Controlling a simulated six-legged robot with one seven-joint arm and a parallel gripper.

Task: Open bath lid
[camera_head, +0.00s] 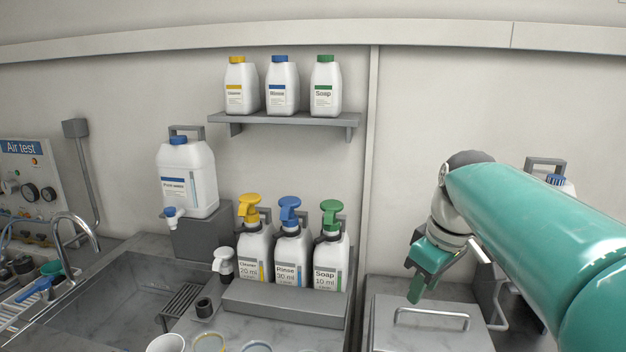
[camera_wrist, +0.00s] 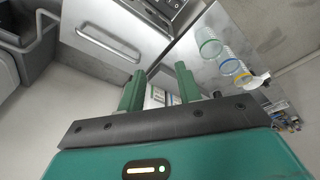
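The bath lid (camera_head: 390,335) is a flat grey-white panel at the bottom right of the head view, lying closed. Its metal bar handle (camera_head: 432,312) runs across the top. In the wrist view, a pale panel that looks like the lid (camera_wrist: 130,22) is at the upper left, with its bar handle (camera_wrist: 108,43). My gripper (camera_head: 418,285) hangs above and behind the handle, apart from it. In the wrist view its two green fingers (camera_wrist: 160,88) stand apart with nothing between them. The lid's front edge is cut off in the head view.
A tray (camera_head: 265,303) of pump bottles stands left of the lid. A sink (camera_head: 130,290) with a faucet lies further left. A shelf (camera_head: 290,119) holds three bottles. Several cups, including a white one (camera_head: 166,343), stand on the front counter. A bent metal bar (camera_head: 497,310) is right of the lid.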

